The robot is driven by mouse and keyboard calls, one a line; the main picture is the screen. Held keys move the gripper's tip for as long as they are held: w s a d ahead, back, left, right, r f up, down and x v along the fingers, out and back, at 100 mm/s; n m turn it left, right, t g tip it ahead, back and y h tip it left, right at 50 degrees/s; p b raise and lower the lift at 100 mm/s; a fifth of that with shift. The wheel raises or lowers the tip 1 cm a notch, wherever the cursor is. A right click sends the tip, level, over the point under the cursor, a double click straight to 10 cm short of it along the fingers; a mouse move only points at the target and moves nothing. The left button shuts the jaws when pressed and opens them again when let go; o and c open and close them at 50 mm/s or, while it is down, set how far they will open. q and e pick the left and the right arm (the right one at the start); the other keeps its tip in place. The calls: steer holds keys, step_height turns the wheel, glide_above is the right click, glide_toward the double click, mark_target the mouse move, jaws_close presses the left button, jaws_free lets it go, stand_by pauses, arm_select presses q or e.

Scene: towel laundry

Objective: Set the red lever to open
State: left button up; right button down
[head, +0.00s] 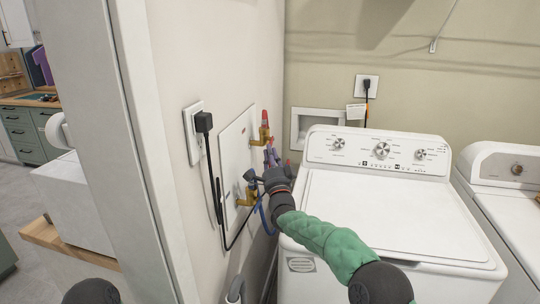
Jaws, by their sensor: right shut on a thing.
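A red lever (265,118) stands upright on the upper brass valve (264,134) of the white wall plate (236,165). A second brass valve (247,196) is lower on the plate, with a blue hose (263,218) below it. My right gripper (254,178) is at this lower valve, below and apart from the red lever. It is shut at the top of the lower valve, where its dark fingers hide the valve's handle. My left gripper is not in view.
A white washer (400,205) stands right of the valves, and a second white machine (508,200) is beside it. A black plug (204,122) with a hanging cord is left of the plate. Purple hoses (272,156) hang by the upper valve.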

steer(key=shift+d+f, duration=0.1)
steer(key=shift+d, duration=0.05)
steer(key=c, duration=1.2)
jaws_free()
steer(key=shift+d, duration=0.1)
steer(key=v, duration=1.2)
steer(key=shift+c, duration=0.3)
